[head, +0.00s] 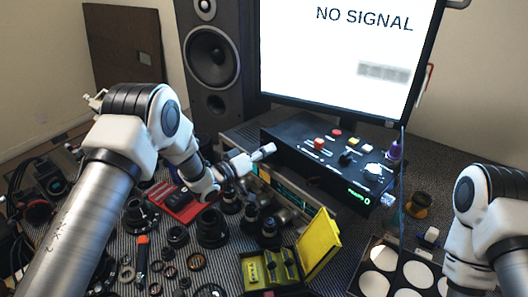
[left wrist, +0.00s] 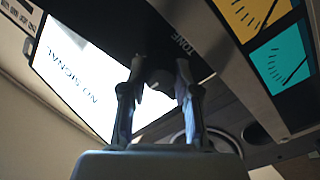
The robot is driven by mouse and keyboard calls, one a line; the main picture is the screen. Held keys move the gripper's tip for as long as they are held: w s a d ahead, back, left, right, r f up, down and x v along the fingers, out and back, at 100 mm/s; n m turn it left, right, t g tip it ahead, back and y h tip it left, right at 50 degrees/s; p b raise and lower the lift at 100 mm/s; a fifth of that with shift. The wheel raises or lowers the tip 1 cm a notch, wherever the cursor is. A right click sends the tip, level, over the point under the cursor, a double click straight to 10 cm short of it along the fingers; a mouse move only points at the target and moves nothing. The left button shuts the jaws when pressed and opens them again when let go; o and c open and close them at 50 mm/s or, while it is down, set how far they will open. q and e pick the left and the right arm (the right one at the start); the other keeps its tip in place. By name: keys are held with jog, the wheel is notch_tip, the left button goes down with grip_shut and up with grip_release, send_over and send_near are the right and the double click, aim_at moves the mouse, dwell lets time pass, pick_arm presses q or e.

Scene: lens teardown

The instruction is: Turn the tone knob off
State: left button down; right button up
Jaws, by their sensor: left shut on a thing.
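The tone knob (left wrist: 160,74) is a dark round knob beside the label TONE in the left wrist view. My left gripper (left wrist: 158,80) has one finger on each side of it and is shut on it. In the head view my left gripper (head: 266,150) reaches to the left end of the black control box (head: 285,128); the knob itself cannot be made out there. The angle of the knob's pointer is not visible. My right arm shows at the right edge of the head view, but its gripper is out of view.
The box carries coloured buttons, a lit white knob (head: 373,169) and a green display (head: 358,196). A monitor (head: 335,55) reading NO SIGNAL stands behind. A yellow case (head: 320,243), lens parts and a tray of white discs (head: 383,257) crowd the front. A speaker (head: 212,60) stands behind left.

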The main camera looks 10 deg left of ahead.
pick_arm(q)
jog(key=shift+n, duration=0.4)
jog(key=c, duration=0.8)
grip_release()
jog(key=shift+c, duration=0.2)
jog(key=v, duration=1.2)
